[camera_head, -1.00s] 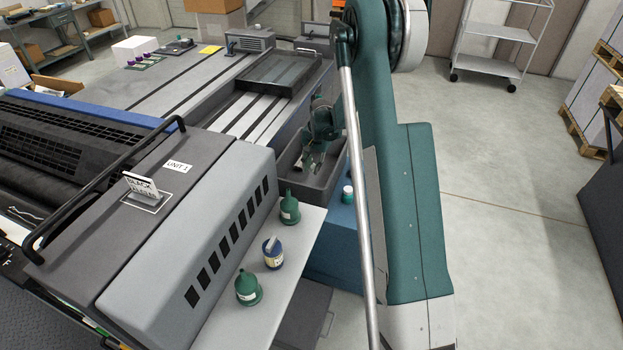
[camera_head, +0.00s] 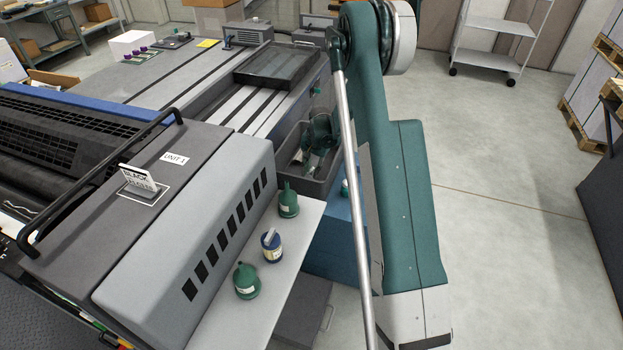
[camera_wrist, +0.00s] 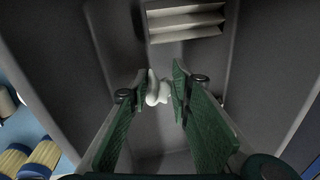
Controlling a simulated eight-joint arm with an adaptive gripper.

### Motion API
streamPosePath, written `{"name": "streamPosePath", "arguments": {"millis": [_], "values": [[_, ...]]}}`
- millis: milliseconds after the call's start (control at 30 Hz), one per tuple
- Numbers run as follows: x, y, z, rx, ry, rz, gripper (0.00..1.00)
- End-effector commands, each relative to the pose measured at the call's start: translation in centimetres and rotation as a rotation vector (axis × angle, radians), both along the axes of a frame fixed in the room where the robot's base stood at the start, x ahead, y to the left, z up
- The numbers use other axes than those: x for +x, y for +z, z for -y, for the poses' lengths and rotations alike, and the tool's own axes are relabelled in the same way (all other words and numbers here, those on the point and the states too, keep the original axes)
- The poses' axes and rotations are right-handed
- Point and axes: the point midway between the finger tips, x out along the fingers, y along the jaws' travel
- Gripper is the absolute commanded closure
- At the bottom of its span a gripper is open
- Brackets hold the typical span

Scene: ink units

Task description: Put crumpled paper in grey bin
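A small white crumpled paper (camera_wrist: 158,88) shows in the wrist view between the tips of my gripper's two green fingers. My gripper (camera_wrist: 160,82) is closed to a narrow gap that the paper fills, seemingly touching both fingers. The grey bin (camera_head: 325,187) is an open box at the machine's side in the head view, partly hidden by my arm. My gripper (camera_head: 319,150) is over and partly inside it there, and the paper cannot be made out in that view. Dark grey walls (camera_wrist: 70,60) surround the fingers in the wrist view.
A light shelf beside the bin holds two green bottles (camera_head: 288,203) (camera_head: 246,283) and a blue-and-white container (camera_head: 271,246). A dark tray (camera_head: 278,65) lies on the machine behind the bin.

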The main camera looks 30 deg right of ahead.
Motion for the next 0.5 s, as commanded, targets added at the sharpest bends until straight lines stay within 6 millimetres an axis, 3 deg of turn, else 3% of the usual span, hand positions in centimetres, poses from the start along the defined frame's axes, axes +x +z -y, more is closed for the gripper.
{"name": "streamPosePath", "arguments": {"millis": [333,500], "values": [[0.0,-0.2,0.0,0.0,0.0,0.0,0.84],[0.0,-1.5,0.0,0.0,0.0,0.0,0.84]]}}
